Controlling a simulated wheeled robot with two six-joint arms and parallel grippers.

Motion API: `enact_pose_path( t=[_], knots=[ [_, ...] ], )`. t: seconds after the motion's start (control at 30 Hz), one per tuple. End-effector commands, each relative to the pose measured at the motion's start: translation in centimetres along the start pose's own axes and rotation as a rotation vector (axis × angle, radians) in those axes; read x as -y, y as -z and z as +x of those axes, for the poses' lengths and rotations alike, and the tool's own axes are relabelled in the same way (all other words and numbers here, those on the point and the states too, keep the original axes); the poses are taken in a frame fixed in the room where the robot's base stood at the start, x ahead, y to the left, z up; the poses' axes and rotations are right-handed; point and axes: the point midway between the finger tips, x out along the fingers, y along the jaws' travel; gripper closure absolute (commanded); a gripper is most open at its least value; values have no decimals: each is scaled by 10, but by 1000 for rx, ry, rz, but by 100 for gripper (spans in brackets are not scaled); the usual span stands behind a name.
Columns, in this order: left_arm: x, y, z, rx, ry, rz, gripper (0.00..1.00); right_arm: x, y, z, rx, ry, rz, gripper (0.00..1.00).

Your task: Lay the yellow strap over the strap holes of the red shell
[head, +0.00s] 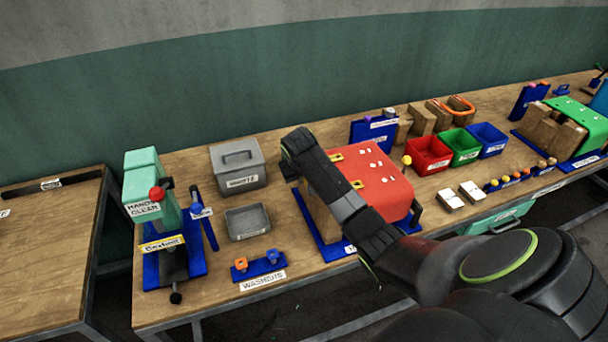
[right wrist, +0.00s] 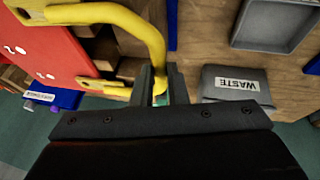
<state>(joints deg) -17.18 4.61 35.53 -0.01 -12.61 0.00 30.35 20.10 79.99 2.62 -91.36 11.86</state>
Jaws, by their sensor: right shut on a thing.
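The red shell (head: 385,190) lies on a blue base on the bench, partly covered by my right arm; it also fills the left of the right wrist view (right wrist: 40,55). Two yellow fittings mark its strap holes, one at the back (head: 337,157) and one nearer (head: 357,184). My right gripper (right wrist: 160,86) is shut on the yellow strap (right wrist: 152,35), a curved band reaching from the fingers toward the shell's edge. I cannot tell whether the strap touches the shell. In the head view the strap is hidden by my right gripper (head: 292,165). My left gripper is out of view.
A grey waste bin (head: 238,166) and a grey tray (head: 248,222) stand left of the shell. A green hand press (head: 150,180) is further left. Red (head: 427,155), green (head: 461,146) and blue (head: 488,140) bins stand to the right.

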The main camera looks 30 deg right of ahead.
Motion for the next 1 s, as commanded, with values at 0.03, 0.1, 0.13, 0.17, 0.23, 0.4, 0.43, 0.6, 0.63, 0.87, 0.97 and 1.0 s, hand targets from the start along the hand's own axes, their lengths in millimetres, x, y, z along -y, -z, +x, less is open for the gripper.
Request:
enact_pose_path(
  t=[0.03, 0.1, 0.13, 0.17, 0.23, 0.4, 0.43, 0.6, 0.63, 0.87, 0.97, 1.0],
  knots=[
    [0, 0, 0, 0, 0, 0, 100, 0, 0, 0, 0, 0, 0, 100],
    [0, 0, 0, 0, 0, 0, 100, 0, 0, 0, 0, 0, 0, 100],
    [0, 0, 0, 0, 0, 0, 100, 0, 0, 0, 0, 0, 0, 100],
    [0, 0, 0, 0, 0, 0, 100, 0, 0, 0, 0, 0, 0, 100],
    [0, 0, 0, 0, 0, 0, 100, 0, 0, 0, 0, 0, 0, 100],
    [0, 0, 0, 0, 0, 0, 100, 0, 0, 0, 0, 0, 0, 100],
    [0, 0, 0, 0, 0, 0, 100, 0, 0, 0, 0, 0, 0, 100],
    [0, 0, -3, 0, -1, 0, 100, 0, 0, -1, 0, 0, 0, 100],
    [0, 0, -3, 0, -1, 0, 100, 0, 0, -1, 0, 0, 0, 100],
    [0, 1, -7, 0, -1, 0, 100, 0, 0, -2, 1, 0, 0, 100],
    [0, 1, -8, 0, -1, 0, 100, 0, 0, -2, 1, 0, 0, 100],
    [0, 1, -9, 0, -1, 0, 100, 0, 0, -2, 1, 0, 0, 100]
  ],
)
